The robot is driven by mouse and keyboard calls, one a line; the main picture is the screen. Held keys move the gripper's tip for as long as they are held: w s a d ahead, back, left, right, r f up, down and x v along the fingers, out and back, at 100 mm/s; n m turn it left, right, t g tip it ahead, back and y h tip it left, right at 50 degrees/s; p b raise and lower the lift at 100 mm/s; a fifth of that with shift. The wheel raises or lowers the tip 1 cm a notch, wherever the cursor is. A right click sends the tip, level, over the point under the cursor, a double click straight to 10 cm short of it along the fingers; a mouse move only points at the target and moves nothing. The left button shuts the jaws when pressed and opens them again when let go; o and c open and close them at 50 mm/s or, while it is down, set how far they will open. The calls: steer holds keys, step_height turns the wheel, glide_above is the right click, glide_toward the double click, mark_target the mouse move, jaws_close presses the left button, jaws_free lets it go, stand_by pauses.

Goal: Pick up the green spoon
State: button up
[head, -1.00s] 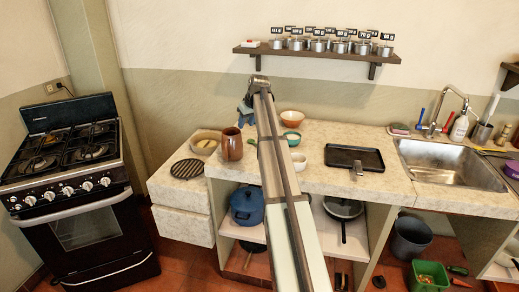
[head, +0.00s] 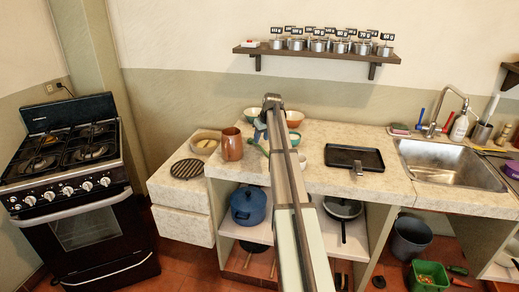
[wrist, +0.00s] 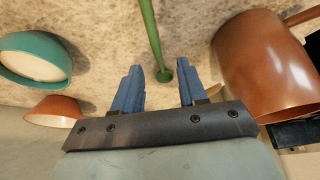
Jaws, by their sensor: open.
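The green spoon (wrist: 152,40) shows in the wrist view as a thin green handle over the stone counter. Its rounded end lies in the gap between the fingers, and the rest runs out of the frame at the top. In the head view a short green part of the spoon (head: 257,147) shows beside my arm, right of the brown jug. My gripper (wrist: 159,87) is open with blue fingers and holds nothing. In the head view my gripper (head: 260,127) is above the counter, near the jug. I cannot tell whether a finger touches the spoon.
The brown jug (wrist: 262,65) stands close on the wrist view's right; it also shows in the head view (head: 232,145). A teal bowl (wrist: 35,60) and an orange bowl (wrist: 55,111) are on the wrist view's left. A black tray (head: 354,158) lies farther right on the counter (head: 322,133).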

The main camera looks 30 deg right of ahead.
steer(key=shift+d+x, duration=0.2)
steer(key=shift+x, duration=2.65)
steer(key=shift+w+r, duration=0.1)
jaws_close()
